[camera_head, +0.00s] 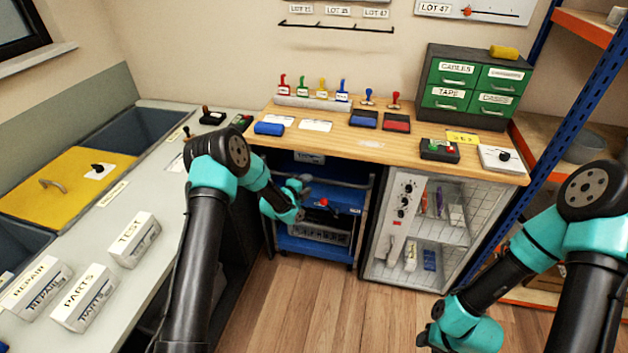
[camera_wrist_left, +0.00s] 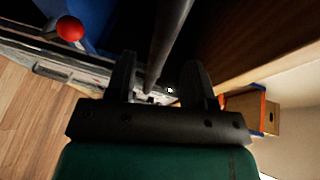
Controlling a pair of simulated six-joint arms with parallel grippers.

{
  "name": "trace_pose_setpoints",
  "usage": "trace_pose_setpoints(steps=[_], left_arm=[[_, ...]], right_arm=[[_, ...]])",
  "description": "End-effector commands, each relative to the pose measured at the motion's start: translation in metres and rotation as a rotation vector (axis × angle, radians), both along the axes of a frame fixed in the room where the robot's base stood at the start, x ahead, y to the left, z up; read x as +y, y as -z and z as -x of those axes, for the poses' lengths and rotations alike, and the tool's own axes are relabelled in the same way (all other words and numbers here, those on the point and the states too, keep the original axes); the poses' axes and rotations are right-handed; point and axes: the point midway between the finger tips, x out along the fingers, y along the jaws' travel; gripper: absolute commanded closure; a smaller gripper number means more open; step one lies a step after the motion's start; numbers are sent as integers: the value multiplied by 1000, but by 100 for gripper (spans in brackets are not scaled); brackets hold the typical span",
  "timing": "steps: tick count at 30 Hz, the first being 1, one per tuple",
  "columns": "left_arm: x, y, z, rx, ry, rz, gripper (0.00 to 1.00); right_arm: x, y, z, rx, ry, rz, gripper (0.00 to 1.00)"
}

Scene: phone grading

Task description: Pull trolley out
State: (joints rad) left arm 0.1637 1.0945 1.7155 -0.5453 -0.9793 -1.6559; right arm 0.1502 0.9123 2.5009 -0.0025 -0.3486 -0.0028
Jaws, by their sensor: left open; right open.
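The blue trolley (camera_head: 345,197) stands in the bay under the wooden bench, with a lower tray full of grey items. My left gripper (camera_head: 302,190) is at the trolley's front, and my arm hides part of it. In the left wrist view its two open fingers (camera_wrist_left: 160,80) lie either side of a dark bar (camera_wrist_left: 172,40), which seems to be part of the trolley; contact cannot be told. A red knob (camera_wrist_left: 70,28) shows beside them, also in the head view (camera_head: 323,202). My right gripper (camera_head: 432,338) is open, low at the right, away from the trolley.
The wooden bench top (camera_head: 372,144) with stamps and ink pads is above the trolley. A glass-fronted cabinet (camera_head: 425,225) stands right of the bay. The grey counter (camera_head: 110,215) with labelled boxes is at the left. The wooden floor (camera_head: 300,310) in front is clear.

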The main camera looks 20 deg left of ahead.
Motion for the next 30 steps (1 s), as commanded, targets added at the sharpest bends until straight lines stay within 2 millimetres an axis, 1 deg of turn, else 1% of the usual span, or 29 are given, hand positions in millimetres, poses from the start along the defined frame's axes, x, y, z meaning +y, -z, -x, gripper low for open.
trace_pose_setpoints(steps=[1, 3, 9, 14, 21, 23, 30], left_arm=[[-4, 2, -8, -1, 1, 0, 52], [-8, 3, -17, -2, 1, -1, 52], [-15, 7, -37, -1, 0, -1, 52], [-18, 9, -43, 1, 0, 0, 52], [-18, 9, -43, 1, 0, 0, 52], [-18, 9, -43, 0, 0, 0, 55], [-18, 9, -43, 0, 0, 0, 78]], right_arm=[[0, 0, 0, 0, 0, 0, 57], [0, 0, 0, 0, 0, 0, 57], [0, 0, 0, 0, 0, 0, 57], [0, 0, 0, 0, 0, 0, 57], [0, 0, 0, 0, 0, 0, 57], [0, 0, 0, 0, 0, 0, 57], [0, 0, 0, 0, 0, 0, 57]])
